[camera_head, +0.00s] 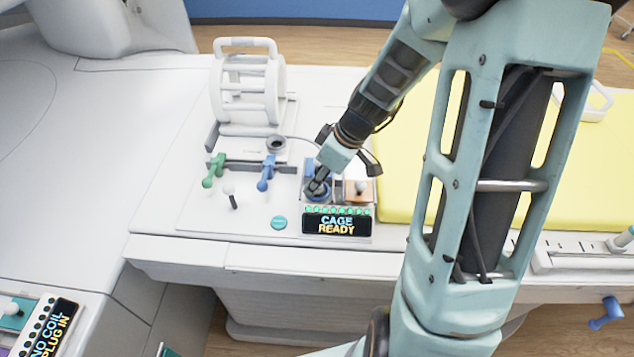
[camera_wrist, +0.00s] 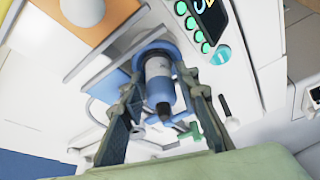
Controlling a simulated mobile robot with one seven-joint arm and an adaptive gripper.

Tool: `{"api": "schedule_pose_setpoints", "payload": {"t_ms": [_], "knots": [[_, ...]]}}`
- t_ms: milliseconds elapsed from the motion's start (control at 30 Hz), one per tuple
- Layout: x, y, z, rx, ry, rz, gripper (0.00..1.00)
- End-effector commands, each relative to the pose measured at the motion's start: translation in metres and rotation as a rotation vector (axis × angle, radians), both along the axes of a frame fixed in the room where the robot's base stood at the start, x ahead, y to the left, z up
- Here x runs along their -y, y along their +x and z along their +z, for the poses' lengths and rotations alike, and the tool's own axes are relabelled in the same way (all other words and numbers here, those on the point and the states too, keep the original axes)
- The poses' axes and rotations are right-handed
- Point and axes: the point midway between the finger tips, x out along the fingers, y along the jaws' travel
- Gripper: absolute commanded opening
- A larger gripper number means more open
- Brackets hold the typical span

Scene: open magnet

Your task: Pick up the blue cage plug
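The blue cage plug (camera_wrist: 161,82) has a blue collar, a pale band around its body and a dark tip. In the wrist view it lies between the two fingers of my gripper (camera_wrist: 160,70), one on each side. Strips of background show beside the plug's lower body. Near its collar I cannot tell if the fingertips touch it. In the head view my gripper (camera_head: 318,183) points down at the blue plug (camera_head: 316,196), which sits at the panel socket and is mostly hidden. The display (camera_head: 336,224) below it reads "CAGE READY".
An orange square with a pale knob (camera_head: 360,188) is close to the right of the plug. Green (camera_head: 213,170) and blue (camera_head: 266,172) handles stand to the left, with a white cage (camera_head: 246,85) behind them. A yellow pad (camera_head: 415,130) lies to the right.

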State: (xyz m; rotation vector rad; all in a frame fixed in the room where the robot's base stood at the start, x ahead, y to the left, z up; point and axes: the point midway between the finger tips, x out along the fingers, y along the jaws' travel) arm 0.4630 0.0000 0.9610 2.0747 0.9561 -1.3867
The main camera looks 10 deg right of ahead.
Motion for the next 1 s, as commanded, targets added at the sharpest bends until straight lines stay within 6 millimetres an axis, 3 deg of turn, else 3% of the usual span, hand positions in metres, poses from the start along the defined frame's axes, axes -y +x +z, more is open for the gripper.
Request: {"api": "schedule_pose_setpoints", "payload": {"t_ms": [133,400,767,1000], "knots": [[0.000,0.000,0.000,0.000,0.000,0.000,0.29],[0.000,0.000,0.000,0.000,0.000,0.000,0.00],[0.000,0.001,0.003,0.000,0.000,0.001,0.00],[-0.003,0.005,0.022,0.002,0.000,0.001,0.00]]}}
